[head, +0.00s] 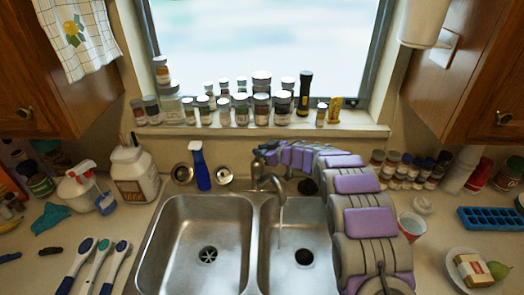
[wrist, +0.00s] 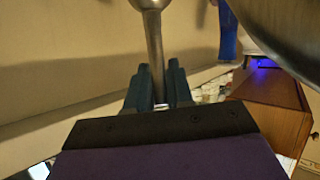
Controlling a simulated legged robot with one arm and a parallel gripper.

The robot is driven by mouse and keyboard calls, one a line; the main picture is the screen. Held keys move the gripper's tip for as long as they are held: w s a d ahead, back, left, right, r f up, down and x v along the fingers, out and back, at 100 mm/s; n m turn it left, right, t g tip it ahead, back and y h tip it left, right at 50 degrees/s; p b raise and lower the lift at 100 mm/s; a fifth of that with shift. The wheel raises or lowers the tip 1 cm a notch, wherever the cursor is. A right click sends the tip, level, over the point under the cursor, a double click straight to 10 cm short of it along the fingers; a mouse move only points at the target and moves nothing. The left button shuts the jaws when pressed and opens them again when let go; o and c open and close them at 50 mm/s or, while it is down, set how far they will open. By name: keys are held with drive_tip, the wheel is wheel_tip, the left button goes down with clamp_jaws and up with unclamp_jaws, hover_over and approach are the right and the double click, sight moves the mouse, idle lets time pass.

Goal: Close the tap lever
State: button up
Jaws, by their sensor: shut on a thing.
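The tap (head: 277,184) stands behind the two-basin sink, its spout over the right basin, with a thin pale streak hanging below it. My gripper (head: 263,155) is at the top of the tap; its fingers are small and hard to make out there. In the wrist view my gripper (wrist: 159,80) has its dark teal fingers on both sides of the metal tap lever (wrist: 154,45), shut on it. The lever is a thin rod that widens to a rounded metal body at the top. The lever is mostly hidden in the head view.
Jars (head: 260,108) line the window sill behind. A white jug (head: 133,172) and brushes (head: 98,262) are on the left counter. A red-rimmed cup (head: 412,226) stands right of my arm. The left basin (head: 205,235) is empty.

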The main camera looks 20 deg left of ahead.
drive_tip(key=shift+w+a, duration=0.15)
drive_tip(key=shift+a, duration=0.2)
clamp_jaws()
drive_tip(key=shift+d+f, duration=0.1)
drive_tip(key=shift+f, duration=0.25)
drive_tip(key=shift+s+d+f+b, duration=0.2)
drive_tip(key=shift+s+f+b, duration=0.1)
drive_tip(key=shift+b, duration=0.45)
drive_tip(key=shift+s+d+t+y+b, duration=0.15)
drive_tip(key=shift+d+t+y+b, duration=0.2)
drive_tip(key=shift+t+y+b, duration=0.35)
drive_tip(key=shift+r, duration=0.1)
